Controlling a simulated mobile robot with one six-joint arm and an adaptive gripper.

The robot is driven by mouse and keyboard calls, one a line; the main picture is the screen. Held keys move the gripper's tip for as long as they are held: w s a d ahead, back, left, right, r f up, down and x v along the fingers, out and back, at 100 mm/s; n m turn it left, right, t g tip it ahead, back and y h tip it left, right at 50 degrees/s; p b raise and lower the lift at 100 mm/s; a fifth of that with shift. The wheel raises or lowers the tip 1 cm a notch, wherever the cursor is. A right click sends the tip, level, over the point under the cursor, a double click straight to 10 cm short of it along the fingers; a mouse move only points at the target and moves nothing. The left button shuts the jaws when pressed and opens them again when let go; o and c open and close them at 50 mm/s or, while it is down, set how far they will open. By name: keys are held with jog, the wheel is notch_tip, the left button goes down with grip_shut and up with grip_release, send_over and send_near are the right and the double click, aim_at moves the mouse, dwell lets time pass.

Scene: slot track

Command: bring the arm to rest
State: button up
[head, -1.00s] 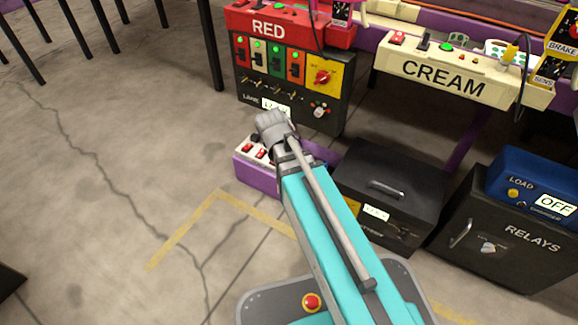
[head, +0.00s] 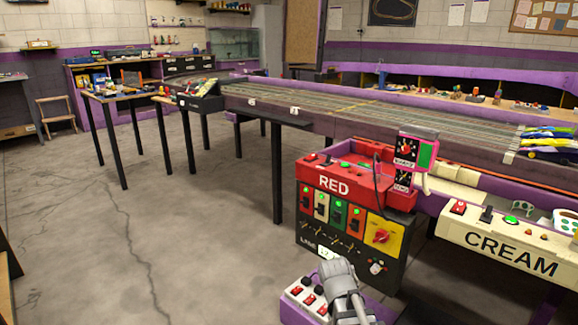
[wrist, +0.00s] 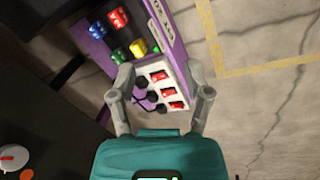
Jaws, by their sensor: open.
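My gripper (wrist: 160,78) is open in the wrist view, its two grey fingers spread wide with nothing held between them. Past the fingers lies a white switch strip (wrist: 158,88) with red rocker switches and black plugs; I cannot tell how far below it is. In the head view only a grey part of my arm (head: 340,285) shows at the bottom edge, in front of the same strip (head: 306,298). The fingers are not visible there.
The RED control box (head: 340,185) and the CREAM panel (head: 510,250) stand close by. The slot track (head: 330,110) runs behind. Open concrete floor (head: 200,240) lies to the left.

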jog(key=s+r+m+y+p, duration=0.1)
jog(key=s+r+m+p, duration=0.1)
jog(key=r+p, duration=2.4)
jog(key=s+r+m+y+p, duration=0.1)
jog(key=s+r+m+p, duration=0.1)
jog(key=r+p, duration=2.4)
jog(key=shift+s+d+r+g, duration=0.15)
jog(key=shift+d+r+g, duration=0.2)
jog(key=shift+r, duration=0.15)
jog(key=shift+c, duration=0.5)
jog(key=shift+d, duration=0.15)
